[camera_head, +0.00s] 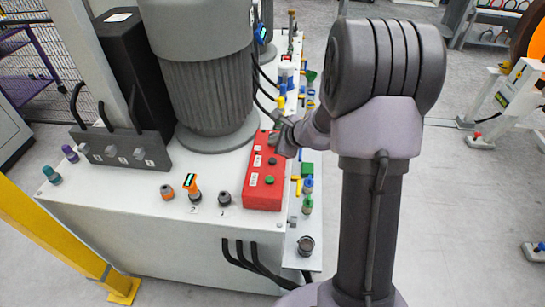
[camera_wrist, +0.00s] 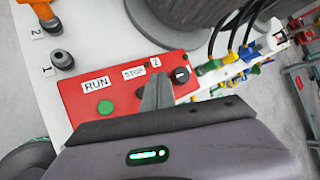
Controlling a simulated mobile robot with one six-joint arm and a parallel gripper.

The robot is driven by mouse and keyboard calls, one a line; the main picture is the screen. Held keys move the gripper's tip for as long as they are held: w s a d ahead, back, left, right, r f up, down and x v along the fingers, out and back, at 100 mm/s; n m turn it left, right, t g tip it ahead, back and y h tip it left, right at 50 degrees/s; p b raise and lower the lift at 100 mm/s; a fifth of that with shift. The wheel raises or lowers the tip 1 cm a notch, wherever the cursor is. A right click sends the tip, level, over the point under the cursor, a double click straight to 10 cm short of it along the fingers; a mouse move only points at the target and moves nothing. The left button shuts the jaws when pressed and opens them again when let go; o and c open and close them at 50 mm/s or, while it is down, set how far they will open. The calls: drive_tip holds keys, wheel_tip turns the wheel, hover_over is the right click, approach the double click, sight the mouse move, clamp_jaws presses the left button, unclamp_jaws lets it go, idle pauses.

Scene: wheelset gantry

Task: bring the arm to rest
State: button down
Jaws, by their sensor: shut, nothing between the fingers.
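My gripper (camera_head: 284,128) is at the far end of the red control box in the head view, partly hidden by my own wrist. In the wrist view my gripper (camera_wrist: 157,85) shows as one grey wedge, its fingers together with nothing held. It overlaps the red control box (camera_wrist: 75,88), beside a black knob (camera_wrist: 181,75). I cannot tell whether it touches the box. The box (camera_head: 262,190) lies on the white machine top and has a green button (camera_wrist: 105,108) and RUN and STOP labels. My arm stands bent at the right of the head view.
A large grey motor (camera_head: 205,95) stands behind the box. Colored valves (camera_head: 307,186) and black hoses (camera_head: 245,258) line the machine's right side and front. A yellow post (camera_head: 60,240) is at the left. Open floor (camera_head: 470,220) lies to the right.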

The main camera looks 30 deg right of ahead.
idle(0.6)
drive_tip(key=s+a+r+n+y, duration=0.1)
drive_tip(key=s+a+r+n, duration=0.25)
drive_tip(key=a+r, duration=0.2)
drive_tip(key=s+a+r+n+g+y, duration=0.1)
drive_tip(key=s+a+r+n, duration=0.1)
drive_tip(key=a+r+n, duration=0.3)
drive_tip(key=s+a+r+n+y, duration=0.2)
drive_tip(key=s+a+r, duration=0.1)
drive_tip(key=a+r, duration=0.3)
drive_tip(key=s+a+n+g+h, duration=0.2)
drive_tip(key=s+n, duration=0.8)
drive_tip(key=s, duration=1.1)
drive_tip(key=shift+s+a+h, duration=0.35)
drive_tip(key=shift+a+h, duration=0.25)
drive_tip(key=shift+a, duration=0.35)
drive_tip(key=shift+r+n, duration=0.15)
drive_tip(key=shift+n, duration=0.1)
